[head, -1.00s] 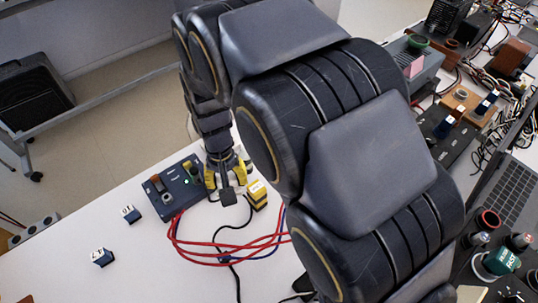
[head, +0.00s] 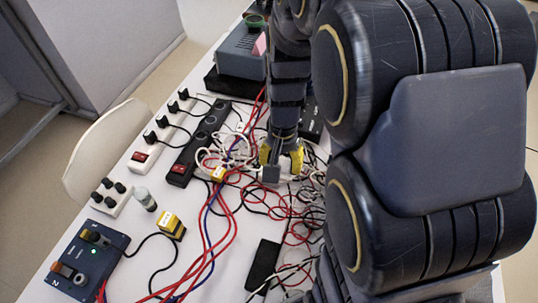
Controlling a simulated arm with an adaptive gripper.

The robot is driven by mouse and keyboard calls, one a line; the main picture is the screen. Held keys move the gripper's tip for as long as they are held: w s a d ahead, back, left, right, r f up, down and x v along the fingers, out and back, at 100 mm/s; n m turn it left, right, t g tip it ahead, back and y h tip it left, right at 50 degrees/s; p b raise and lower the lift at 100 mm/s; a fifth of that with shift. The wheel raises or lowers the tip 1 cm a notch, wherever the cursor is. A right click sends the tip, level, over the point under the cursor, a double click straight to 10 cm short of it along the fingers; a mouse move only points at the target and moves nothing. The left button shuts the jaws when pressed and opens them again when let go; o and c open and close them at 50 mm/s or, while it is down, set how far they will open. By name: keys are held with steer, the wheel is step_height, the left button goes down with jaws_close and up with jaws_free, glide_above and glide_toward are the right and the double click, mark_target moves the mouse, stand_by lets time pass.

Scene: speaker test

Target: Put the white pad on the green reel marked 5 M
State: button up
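My gripper (head: 281,157) points down over the tangle of cables at the middle of the table. I cannot make out a white pad in this view.
Red, blue, white and black cables (head: 215,225) cover the table's middle. Power strips (head: 198,145) stand at the back left. A yellow block (head: 172,223) and a dark blue control box (head: 85,262) lie at the front left. My arm hides the right side. A pale chair (head: 98,150) stands beyond the left edge.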

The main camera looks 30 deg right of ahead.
steer(key=w+d+f, duration=0.1)
steer(key=w+f, duration=0.1)
steer(key=w, duration=0.2)
steer(key=w+d+f, duration=0.1)
steer(key=w+f, duration=0.2)
steer(key=w+d+f, duration=0.1)
steer(key=w+f, duration=0.2)
steer(key=w, duration=0.1)
steer(key=shift+w+d+f, duration=0.2)
steer(key=shift+w+d, duration=0.1)
steer(key=shift+d, duration=0.05)
steer(key=shift+w+d+f, duration=0.15)
steer(key=shift+w+f, duration=0.35)
steer(key=shift+f, duration=0.1)
steer(key=shift+w+f, duration=0.2)
steer(key=shift+f, duration=1.45)
steer(key=shift+f, duration=0.1)
steer(key=o, duration=1.1)
steer(key=shift+c, duration=0.2)
